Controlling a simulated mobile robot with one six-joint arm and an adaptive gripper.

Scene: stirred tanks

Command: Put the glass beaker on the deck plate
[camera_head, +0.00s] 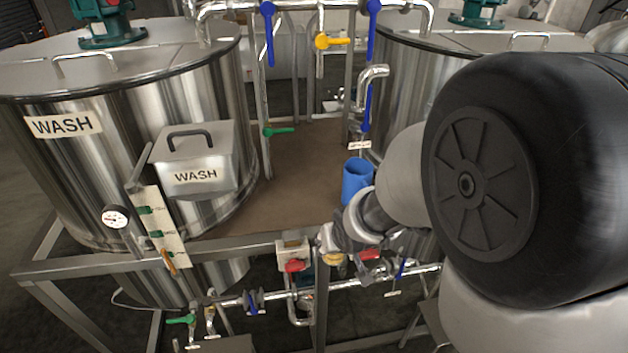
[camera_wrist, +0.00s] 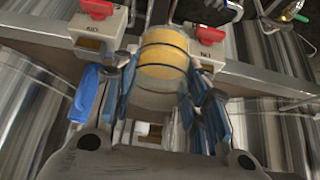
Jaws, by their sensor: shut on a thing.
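My gripper (camera_head: 338,243) is in front of the frame rail in the head view, partly hidden by my own arm. In the wrist view my gripper (camera_wrist: 162,78) has its blue-padded fingers on both sides of the glass beaker (camera_wrist: 164,52), shut on it. The beaker looks clear with a yellow band or content and dark lines around it. In the head view only a small yellow part of the beaker (camera_head: 334,259) shows below the fingers. The deck plate (camera_head: 285,185) is the brown flat surface between the two tanks, behind and above the gripper.
A blue cup (camera_head: 356,179) stands on the deck plate at its right. Steel tanks, one marked WASH (camera_head: 195,176), flank the plate. Upright pipes with blue and yellow valve handles rise behind. Red switches (camera_head: 295,265) sit on the front rail. The plate's left and middle are clear.

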